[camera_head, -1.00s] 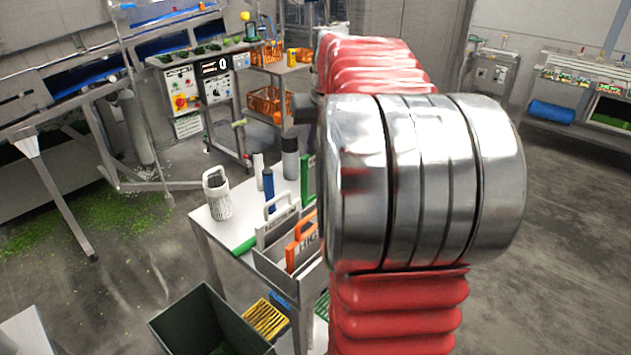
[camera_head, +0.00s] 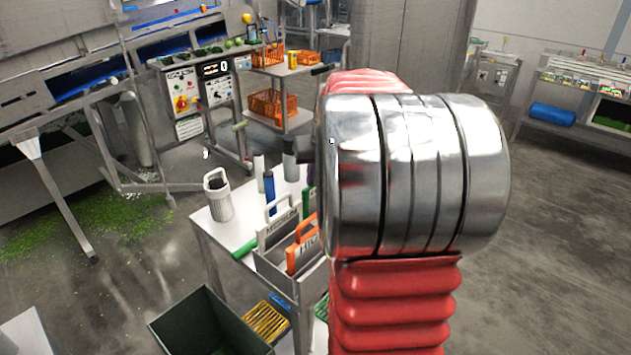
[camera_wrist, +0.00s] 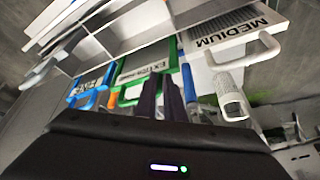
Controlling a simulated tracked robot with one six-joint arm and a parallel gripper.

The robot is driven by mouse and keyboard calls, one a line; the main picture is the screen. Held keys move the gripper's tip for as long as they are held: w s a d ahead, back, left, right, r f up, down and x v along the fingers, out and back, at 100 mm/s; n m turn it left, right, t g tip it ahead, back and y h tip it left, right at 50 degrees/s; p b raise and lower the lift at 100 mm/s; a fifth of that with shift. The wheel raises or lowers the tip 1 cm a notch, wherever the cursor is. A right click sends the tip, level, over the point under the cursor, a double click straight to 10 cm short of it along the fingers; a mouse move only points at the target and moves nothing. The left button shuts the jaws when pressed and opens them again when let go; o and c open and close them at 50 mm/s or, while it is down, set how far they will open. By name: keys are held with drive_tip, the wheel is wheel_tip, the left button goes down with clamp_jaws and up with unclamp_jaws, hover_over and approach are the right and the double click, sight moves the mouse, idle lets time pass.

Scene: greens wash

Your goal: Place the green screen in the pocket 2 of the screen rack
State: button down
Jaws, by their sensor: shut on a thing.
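In the wrist view, the green screen (camera_wrist: 181,62) has a green frame and a pale label beginning "EX". My gripper (camera_wrist: 161,82) has its two dark fingers close together at this screen's near edge and is shut on it. The screen rack (camera_wrist: 130,38), pale with divided pockets, lies beyond. There my arm hides the gripper and most of the held screen. I cannot tell whether the screen is inside a pocket.
A white MEDIUM screen (camera_head: 268,236) and an orange-handled screen (camera_head: 302,256) stand at the rack. A white cup (camera_head: 218,197) and a blue bottle (camera_head: 269,190) stand on the table. A dark green bin (camera_head: 205,325) is below. A blue-framed screen (camera_wrist: 88,84) is left in the wrist view.

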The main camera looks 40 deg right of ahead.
drive_tip(key=shift+f, duration=0.75)
drive_tip(key=c, duration=1.8)
unclamp_jaws()
drive_tip(key=shift+c, duration=0.2)
drive_tip(key=v, duration=1.2)
drive_tip(key=shift+a, duration=0.1)
drive_tip(key=s+a+f+n+y, duration=0.1)
drive_tip(key=s+a+f+n, duration=0.15)
drive_tip(key=a, duration=1.05)
drive_tip(key=s+a+f+n, duration=0.15)
drive_tip(key=s+a, duration=0.25)
drive_tip(key=a, duration=1)
drive_tip(key=s+a+f+n+t+y, duration=0.1)
drive_tip(key=s+a+f, duration=0.3)
drive_tip(key=s+a, duration=0.2)
drive_tip(key=shift+a+f+n, duration=0.3)
drive_tip(key=shift+a+n, duration=0.1)
drive_tip(key=shift+a, duration=0.2)
